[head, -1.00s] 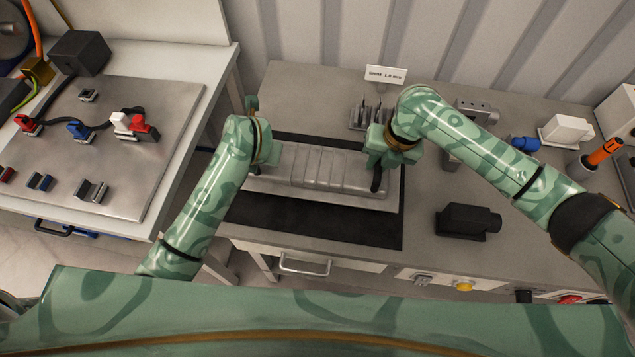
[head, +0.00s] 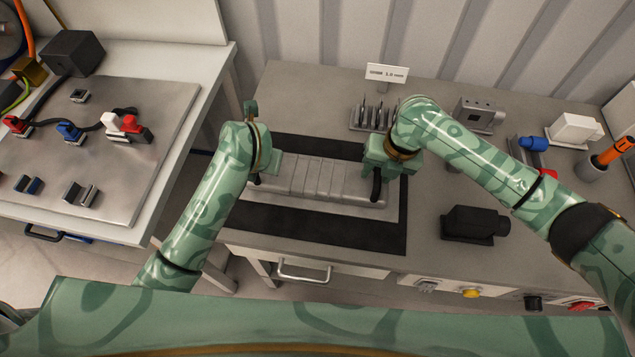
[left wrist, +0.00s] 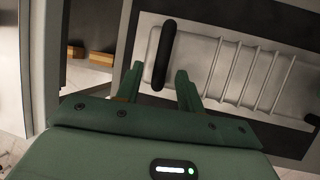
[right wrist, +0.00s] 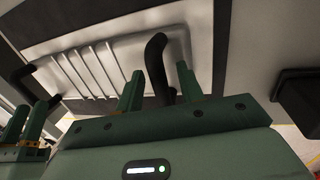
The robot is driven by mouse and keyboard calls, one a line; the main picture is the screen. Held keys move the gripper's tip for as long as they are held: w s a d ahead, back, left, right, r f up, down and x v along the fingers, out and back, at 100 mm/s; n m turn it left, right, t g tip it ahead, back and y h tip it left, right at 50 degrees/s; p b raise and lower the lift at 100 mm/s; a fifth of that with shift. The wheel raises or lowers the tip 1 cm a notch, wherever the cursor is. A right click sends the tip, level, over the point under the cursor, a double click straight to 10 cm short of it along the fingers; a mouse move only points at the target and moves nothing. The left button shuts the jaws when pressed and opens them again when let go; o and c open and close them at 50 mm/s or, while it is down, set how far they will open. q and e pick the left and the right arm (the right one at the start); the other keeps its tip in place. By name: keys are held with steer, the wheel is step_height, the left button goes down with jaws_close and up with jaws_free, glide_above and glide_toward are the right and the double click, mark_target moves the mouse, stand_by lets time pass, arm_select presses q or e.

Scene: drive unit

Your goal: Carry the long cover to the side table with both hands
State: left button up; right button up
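The long cover (head: 320,180) is a silver ribbed lid with a black handle at each end. It lies flat on the bench, within a dark-bordered area. My left gripper (head: 264,168) is over its left end; in the left wrist view its fingers (left wrist: 158,82) are apart, with the left handle (left wrist: 163,55) lined up between and just beyond the tips. My right gripper (head: 380,166) is at the right end. In the right wrist view its open fingers (right wrist: 160,85) stand either side of the right handle (right wrist: 157,60), apparently not closed on it.
A white-edged table (head: 190,160) stands at left, its metal plate carrying connectors and a cable. On the bench, a black block (head: 470,223) lies right of the cover; a slotted rack (head: 372,115) and a sign (head: 387,74) stand behind it. A gap separates table and bench.

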steer(key=shift+d+r, duration=0.1)
steer(key=shift+r, duration=0.25)
arm_select(q)
steer(key=v, duration=0.9)
arm_select(e)
steer(key=v, duration=1.1)
arm_select(q)
steer(key=shift+r, duration=0.1)
arm_select(e)
steer(key=shift+r, duration=0.15)
